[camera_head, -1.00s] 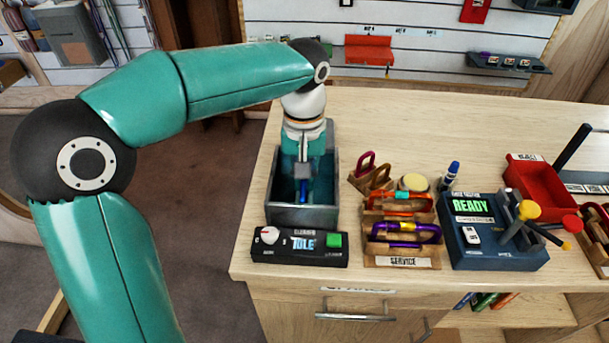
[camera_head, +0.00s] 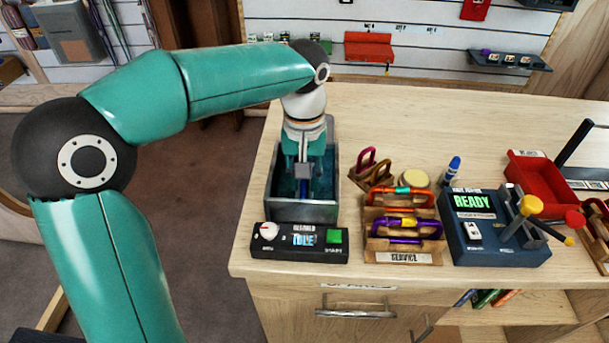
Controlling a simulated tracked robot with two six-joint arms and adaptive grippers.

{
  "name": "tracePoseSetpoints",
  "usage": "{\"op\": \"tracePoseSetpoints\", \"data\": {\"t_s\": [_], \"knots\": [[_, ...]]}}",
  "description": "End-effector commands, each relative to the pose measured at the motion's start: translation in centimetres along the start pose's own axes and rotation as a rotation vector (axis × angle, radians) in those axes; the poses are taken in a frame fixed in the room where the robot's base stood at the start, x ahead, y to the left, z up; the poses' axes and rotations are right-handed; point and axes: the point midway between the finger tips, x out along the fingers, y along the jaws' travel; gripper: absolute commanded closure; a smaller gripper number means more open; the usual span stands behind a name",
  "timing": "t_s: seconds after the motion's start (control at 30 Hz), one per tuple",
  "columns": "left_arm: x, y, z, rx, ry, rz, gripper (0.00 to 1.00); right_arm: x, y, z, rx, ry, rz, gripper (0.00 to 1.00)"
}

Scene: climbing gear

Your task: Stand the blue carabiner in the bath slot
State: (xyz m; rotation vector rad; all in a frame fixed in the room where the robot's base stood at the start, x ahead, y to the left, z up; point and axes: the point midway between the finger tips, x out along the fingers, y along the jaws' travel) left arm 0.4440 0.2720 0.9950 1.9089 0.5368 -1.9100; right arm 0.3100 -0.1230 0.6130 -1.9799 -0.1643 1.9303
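The blue carabiner (camera_head: 303,188) shows as a narrow upright strip inside the grey bath (camera_head: 305,211), directly under my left gripper (camera_head: 303,174). The gripper points straight down into the bath, and its fingers appear closed together on the carabiner's top. The carabiner's lower end and the bath slot are hard to make out, so I cannot tell whether it is seated. My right gripper is not in view.
A black control box (camera_head: 300,243) with a green button stands before the bath. To the right are a wooden service rack (camera_head: 403,258) with coloured carabiners, a blue tester (camera_head: 490,253) reading READY and a red tray (camera_head: 540,182). The table's back middle is clear.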

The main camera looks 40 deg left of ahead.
Motion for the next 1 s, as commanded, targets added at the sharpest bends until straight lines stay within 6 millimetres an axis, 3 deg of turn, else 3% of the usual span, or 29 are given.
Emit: {"op": "tracePoseSetpoints", "data": {"t_s": [0.47,1.0], "knots": [[-0.8,0.1,0.0,0.001,0.001,0.001,0.61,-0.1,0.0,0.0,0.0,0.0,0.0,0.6],[-10.1,0.1,-0.1,0.0,0.002,0.001,0.61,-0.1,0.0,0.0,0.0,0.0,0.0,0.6]]}}
